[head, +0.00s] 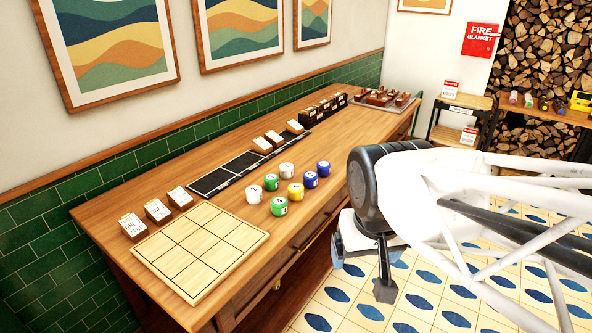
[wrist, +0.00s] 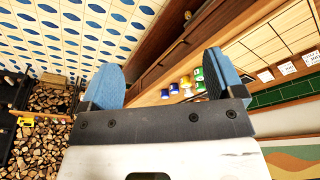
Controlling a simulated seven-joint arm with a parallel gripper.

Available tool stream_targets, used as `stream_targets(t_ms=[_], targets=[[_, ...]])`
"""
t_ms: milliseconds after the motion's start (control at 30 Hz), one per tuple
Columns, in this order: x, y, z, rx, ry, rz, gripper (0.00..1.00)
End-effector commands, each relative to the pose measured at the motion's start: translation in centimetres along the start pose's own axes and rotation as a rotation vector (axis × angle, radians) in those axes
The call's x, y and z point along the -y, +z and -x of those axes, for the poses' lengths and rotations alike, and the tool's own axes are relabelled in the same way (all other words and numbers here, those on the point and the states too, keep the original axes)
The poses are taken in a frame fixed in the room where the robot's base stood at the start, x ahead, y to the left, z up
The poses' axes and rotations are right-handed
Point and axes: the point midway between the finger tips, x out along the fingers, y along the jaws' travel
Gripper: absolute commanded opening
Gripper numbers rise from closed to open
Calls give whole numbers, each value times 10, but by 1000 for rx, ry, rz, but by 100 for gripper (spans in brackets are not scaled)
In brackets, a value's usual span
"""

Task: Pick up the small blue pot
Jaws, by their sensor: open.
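Two blue pots stand upright on the wooden counter, at the right of a cluster of small pots. One blue pot (head: 310,180) is nearer and the other blue pot (head: 323,168) is just behind it; I cannot tell clearly which is smaller. In the wrist view the blue pots (wrist: 174,89) show small and far off, between the fingers. My gripper (head: 361,270) is open and empty, off the counter's front edge, to the right of and lower than the pots. Its blue-padded fingers (wrist: 160,62) also show in the wrist view, well apart from the pots.
White, green and yellow pots (head: 295,193) stand close beside the blue ones. A wooden grid board (head: 200,250) lies at the counter's near end, with a black grid strip (head: 225,175) behind the pots. Label cards (head: 157,211) stand along the wall. Tiled floor is clear below my gripper.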

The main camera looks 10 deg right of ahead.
Motion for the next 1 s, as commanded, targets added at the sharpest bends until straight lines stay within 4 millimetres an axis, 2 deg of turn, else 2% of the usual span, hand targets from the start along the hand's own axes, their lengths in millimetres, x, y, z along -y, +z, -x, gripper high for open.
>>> stream_targets(t_ms=[333,567,867,1000], targets=[[-3,-88,-6,-7,44,-100,87],[-5,-154,-20,-20,75,-173,87],[-6,-238,-51,-41,110,-266,87],[-6,-277,-70,-51,124,-309,87]])
